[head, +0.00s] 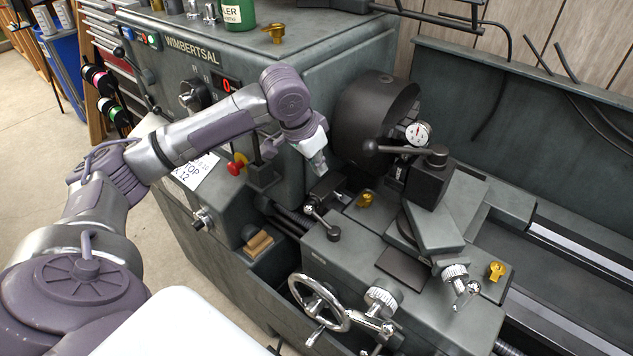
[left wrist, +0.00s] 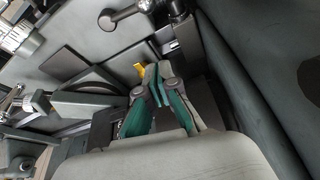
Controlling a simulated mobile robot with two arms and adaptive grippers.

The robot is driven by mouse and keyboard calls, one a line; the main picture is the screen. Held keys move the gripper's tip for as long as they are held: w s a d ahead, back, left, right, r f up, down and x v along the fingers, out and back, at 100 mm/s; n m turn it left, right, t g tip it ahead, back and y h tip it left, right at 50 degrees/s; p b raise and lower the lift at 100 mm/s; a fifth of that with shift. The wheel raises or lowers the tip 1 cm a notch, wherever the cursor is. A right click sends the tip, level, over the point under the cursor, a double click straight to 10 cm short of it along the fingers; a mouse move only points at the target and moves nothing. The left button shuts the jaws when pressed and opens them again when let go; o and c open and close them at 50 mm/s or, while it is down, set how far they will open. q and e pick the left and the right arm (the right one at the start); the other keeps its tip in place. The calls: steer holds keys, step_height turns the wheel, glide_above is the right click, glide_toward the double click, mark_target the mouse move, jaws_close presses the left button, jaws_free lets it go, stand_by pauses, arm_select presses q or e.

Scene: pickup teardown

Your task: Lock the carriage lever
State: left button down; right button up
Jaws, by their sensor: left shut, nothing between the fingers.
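The carriage lever (head: 322,222), a short silver handle with a ball end and a dark hub, sits on the left end of the lathe carriage (head: 345,262). It appears to be the lever (left wrist: 127,14) at the top of the left wrist view. My left gripper (head: 319,168) hangs above and behind the lever, beside the dark chuck, and is apart from it. In the left wrist view its green-sided fingers (left wrist: 156,76) are shut with nothing between them. Whether the lever is locked cannot be told. My right gripper is not in view.
The black chuck (head: 372,115) stands close to the right of my left gripper. A tool post (head: 428,178) with a handle and a dial gauge (head: 417,133) rise nearby. A handwheel (head: 318,302) is at the carriage front. A red knob (head: 236,168) is on the left.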

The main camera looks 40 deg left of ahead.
mark_target(322, 221)
arm_select(q)
step_height(322, 221, down, 10)
steer(key=p, duration=0.3)
steer(key=shift+s+r, duration=0.25)
steer(key=shift+s, duration=0.15)
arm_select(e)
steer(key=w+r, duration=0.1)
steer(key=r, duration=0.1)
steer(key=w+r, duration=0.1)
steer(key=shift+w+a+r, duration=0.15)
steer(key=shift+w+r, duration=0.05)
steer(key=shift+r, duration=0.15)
arm_select(q)
steer(key=shift+w, duration=0.1)
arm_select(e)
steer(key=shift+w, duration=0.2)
arm_select(q)
steer(key=shift+p, duration=0.3)
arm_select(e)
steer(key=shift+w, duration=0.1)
